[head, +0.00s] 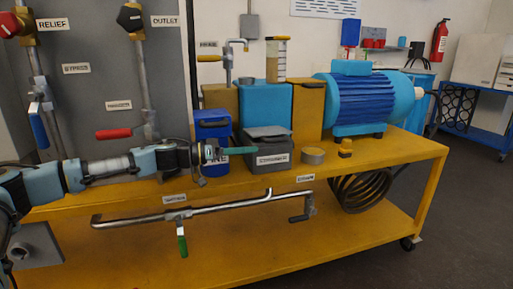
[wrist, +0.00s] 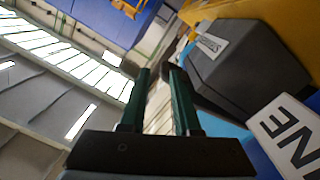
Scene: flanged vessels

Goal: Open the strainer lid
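The strainer is a dark grey box (head: 268,157) with a label on its front, standing on the yellow bench beside a blue box. Its grey lid (head: 267,132) lies across the top; I cannot tell whether it is fully seated. My gripper (head: 252,150) reaches in from the left, its green fingers in front of the strainer's upper left front, below the lid. In the wrist view my gripper (wrist: 160,72) has its two fingers apart with a gap between them and nothing clearly held. A dark grey body, likely the strainer (wrist: 250,65), shows right of the fingers; contact is unclear.
A labelled blue box (head: 214,128) stands left of the strainer, close behind my gripper. A blue motor (head: 364,98) is behind.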

